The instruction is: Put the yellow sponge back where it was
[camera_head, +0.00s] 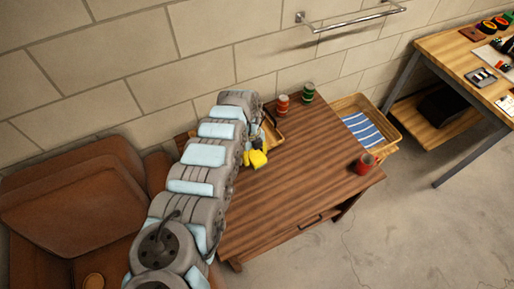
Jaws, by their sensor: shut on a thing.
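The yellow sponge (257,159) shows below the end of my arm, above the left-back part of the brown wooden table (300,180). My gripper (250,151) is at the sponge and is shut on it. The fingers are small and partly hidden by my own arm. I cannot tell how far the sponge is above the table. A wooden tray (277,137) lies just behind the sponge, partly hidden by my arm.
Red can (282,104) and green can (308,92) stand at the table's back; a red cup (365,162) is near its right edge. A basket with striped cloth (362,128) is right of the table. A brown armchair (75,195) is left. The table's middle is clear.

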